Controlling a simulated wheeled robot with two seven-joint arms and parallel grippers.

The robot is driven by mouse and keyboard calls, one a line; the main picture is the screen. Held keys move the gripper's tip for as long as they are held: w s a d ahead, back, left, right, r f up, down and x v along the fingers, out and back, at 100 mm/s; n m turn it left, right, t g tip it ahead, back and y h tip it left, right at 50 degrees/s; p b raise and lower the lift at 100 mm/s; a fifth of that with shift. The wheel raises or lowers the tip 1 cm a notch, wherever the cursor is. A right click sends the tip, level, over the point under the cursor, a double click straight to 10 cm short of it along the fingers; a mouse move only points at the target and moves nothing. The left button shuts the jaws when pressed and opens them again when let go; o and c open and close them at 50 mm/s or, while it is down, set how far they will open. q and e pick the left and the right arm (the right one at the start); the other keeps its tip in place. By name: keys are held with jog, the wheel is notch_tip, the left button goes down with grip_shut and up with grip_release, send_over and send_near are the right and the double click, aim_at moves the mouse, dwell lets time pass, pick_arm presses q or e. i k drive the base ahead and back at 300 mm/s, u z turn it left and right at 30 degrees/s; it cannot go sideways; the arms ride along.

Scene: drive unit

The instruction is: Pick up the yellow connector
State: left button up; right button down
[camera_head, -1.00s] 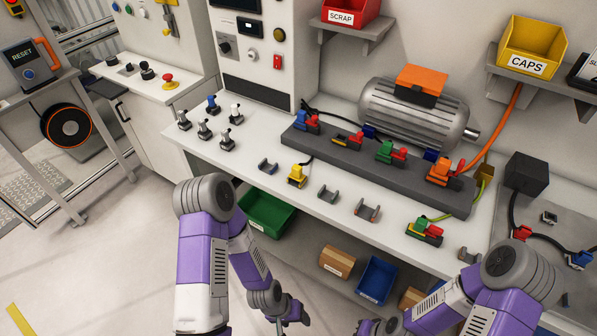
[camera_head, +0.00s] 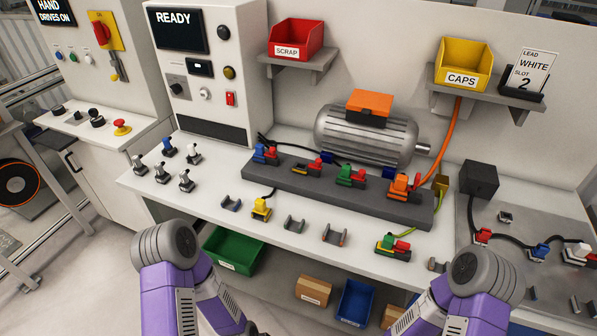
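The yellow connector (camera_head: 261,208) stands on the front part of the white workbench (camera_head: 205,187), with a dark cable running from it toward the grey block behind. It sits between two small grey empty holders, apart from both of my arms. My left arm (camera_head: 168,258) comes up at the lower left and my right arm (camera_head: 482,278) at the lower right. Both grippers are below the picture edge, so their fingers are hidden.
A grey block (camera_head: 330,191) with several coloured connectors lies behind, before a motor (camera_head: 365,135). A green-red connector (camera_head: 393,247) stands to the right. Green (camera_head: 232,252) and blue (camera_head: 355,303) bins sit below the bench.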

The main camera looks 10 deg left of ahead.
aim_at(260, 208)
jog(key=u, duration=2.15)
jog(key=i, duration=1.2)
jog(key=z, duration=1.3)
